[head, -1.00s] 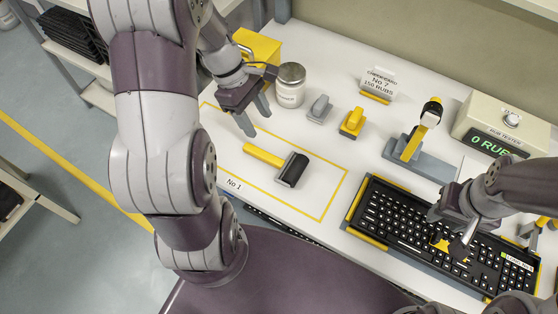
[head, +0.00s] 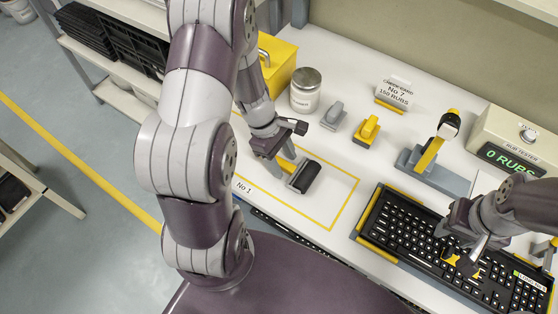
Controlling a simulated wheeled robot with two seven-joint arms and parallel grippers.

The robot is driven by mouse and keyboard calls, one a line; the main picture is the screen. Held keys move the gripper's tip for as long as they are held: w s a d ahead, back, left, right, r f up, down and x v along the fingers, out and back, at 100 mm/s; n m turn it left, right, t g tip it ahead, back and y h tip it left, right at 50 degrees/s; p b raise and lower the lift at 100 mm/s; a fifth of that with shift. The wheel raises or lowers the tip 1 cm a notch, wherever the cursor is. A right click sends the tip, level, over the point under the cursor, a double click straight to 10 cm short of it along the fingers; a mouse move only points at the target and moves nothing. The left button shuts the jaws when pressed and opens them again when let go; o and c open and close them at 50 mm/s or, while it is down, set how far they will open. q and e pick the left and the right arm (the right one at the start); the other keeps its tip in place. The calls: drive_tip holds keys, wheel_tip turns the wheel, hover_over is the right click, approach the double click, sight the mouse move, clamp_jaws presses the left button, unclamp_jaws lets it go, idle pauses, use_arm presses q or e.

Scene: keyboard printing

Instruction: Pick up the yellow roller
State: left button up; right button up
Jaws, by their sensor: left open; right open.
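The yellow roller lies on the white table inside a yellow outlined area marked No 1. Its dark roller head (head: 306,177) points to the right, and part of its yellow handle (head: 286,164) shows at the left. My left gripper (head: 275,172) is open and low over the handle, with its fingers around or just above it. I cannot tell whether they touch it. The gripper hides the handle's left end. My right gripper (head: 465,262) is open above the black keyboard (head: 420,235), with a yellow piece visible near its fingers.
A jar (head: 305,90), a grey stamp (head: 333,116) and a yellow stamp (head: 367,130) stand behind the roller. A yellow box (head: 283,65) is behind my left arm. A yellow-handled tool stands on a grey stand (head: 440,178), near the rub tester (head: 515,145). The outlined area right of the roller is clear.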

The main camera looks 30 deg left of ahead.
sight(282, 162)
use_arm(q)
drive_tip(key=shift+f, duration=0.2)
clamp_jaws()
drive_tip(key=shift+a, duration=0.1)
drive_tip(key=shift+r, duration=0.15)
wheel_tip(282, 162, up, 5)
drive_tip(key=shift+f+p, duration=0.15)
drive_tip(key=shift+p, duration=0.25)
drive_tip(key=s+d+r, duration=0.6)
drive_tip(key=s+d, duration=0.2)
drive_tip(key=shift+s+r, duration=0.2)
drive_tip(key=shift+r, duration=0.05)
drive_tip(key=shift+d, duration=0.1)
